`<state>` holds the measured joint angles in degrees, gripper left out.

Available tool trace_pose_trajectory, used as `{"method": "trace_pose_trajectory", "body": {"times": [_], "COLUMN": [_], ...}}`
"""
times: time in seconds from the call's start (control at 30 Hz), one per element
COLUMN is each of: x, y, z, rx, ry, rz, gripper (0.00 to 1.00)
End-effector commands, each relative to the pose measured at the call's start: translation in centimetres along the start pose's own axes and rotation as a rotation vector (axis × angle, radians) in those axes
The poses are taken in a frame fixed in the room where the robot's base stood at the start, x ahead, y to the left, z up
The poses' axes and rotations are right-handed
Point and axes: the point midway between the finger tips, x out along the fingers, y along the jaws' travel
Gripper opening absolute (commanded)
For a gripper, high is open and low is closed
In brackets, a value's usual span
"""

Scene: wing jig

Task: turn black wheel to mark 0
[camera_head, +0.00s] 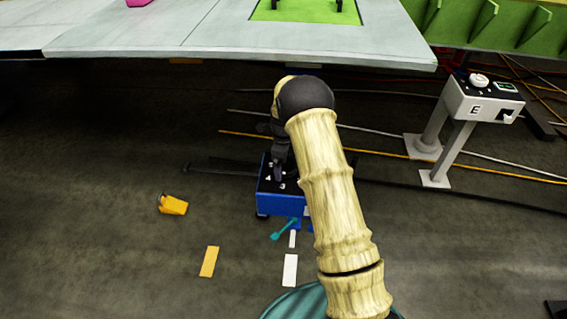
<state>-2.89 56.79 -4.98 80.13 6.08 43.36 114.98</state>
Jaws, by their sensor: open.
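A blue box (281,204) stands on the floor below the wing's edge, with a dark top that bears white numerals; I can make out a 4 and a 3. My gripper (282,168) points down over the back part of this top. It is dark against the dark top, so the black wheel cannot be told apart from it. I cannot tell whether the gripper touches the wheel, or which mark the wheel stands at. The jaws are open. My arm hides the box's right side.
A grey wing panel (240,35) overhangs the back. A white console (482,101) marked E stands on posts at the right. A small yellow object (173,205) lies at the left. Cables cross the floor.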

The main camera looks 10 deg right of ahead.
Motion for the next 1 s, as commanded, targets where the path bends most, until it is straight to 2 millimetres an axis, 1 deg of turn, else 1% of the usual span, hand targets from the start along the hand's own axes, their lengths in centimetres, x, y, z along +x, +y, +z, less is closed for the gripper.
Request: {"method": "trace_pose_trajectory", "body": {"times": [0.27, 0.37, 0.4, 0.47, 0.5, 0.77, 1.0], "x": [0.20, 0.19, 0.18, 0.18, 0.18, 0.13, 0.02], "y": [-0.02, -0.01, -0.01, -0.01, -0.01, -0.01, 0.03], "z": [0.01, 0.01, 0.01, 0.01, 0.01, 0.01, 0.00], "rx": [0.000, 0.000, 0.000, 0.000, 0.000, -0.012, -0.082], "ry": [0.000, 0.000, 0.000, 0.000, 0.000, 0.000, 0.000], "rz": [-0.001, -0.001, -0.001, -0.001, -0.001, 0.000, 0.000], "gripper": [0.99, 0.81, 0.73, 0.61, 0.54, 0.54, 0.54]}}
